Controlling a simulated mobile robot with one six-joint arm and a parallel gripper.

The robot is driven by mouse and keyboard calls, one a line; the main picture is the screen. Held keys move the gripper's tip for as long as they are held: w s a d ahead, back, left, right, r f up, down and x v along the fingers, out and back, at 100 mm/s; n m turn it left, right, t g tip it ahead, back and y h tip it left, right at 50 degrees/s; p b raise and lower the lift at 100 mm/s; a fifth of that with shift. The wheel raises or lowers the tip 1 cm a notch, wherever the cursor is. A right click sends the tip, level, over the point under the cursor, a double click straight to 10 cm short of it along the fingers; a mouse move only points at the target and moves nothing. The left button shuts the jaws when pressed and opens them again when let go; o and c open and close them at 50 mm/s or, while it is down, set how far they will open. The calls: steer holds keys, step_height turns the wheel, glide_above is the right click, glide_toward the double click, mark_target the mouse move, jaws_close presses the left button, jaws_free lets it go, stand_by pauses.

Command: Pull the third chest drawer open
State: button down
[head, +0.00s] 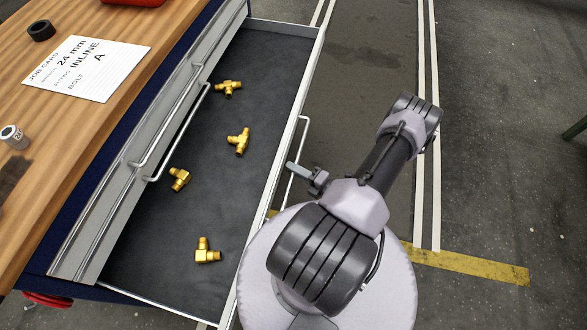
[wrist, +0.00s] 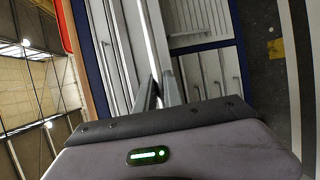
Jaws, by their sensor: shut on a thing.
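In the head view the third chest drawer (head: 140,262) stands well out from the chest, below two closed drawer fronts (head: 165,140). Its dark-lined inside is in plain sight. Its bar handle (head: 303,128) runs along the outer side of its front. My gripper (head: 299,171) is at the middle of this handle and shut on it; the arm partly hides the drawer front's lower end. In the wrist view the two fingers (wrist: 158,92) are close together, with a pale bar line between them. The exact contact is too small to see.
Several brass fittings (head: 238,141) lie spread in the drawer. The wooden chest top (head: 130,25) holds a job card (head: 88,68), a black ring (head: 41,31) and a metal socket (head: 14,136). Floor with white lines and a yellow strip (head: 470,267) lies clear to the right.

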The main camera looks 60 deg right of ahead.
steer(key=shift+d, duration=0.1)
steer(key=c, duration=1.5)
jaws_free()
steer(key=s+r+p, duration=0.1)
steer(key=s, duration=0.4)
steer(key=s+r+p, duration=0.1)
steer(key=s, duration=0.5)
steer(key=s+a+r+p, duration=0.1)
steer(key=s, duration=0.5)
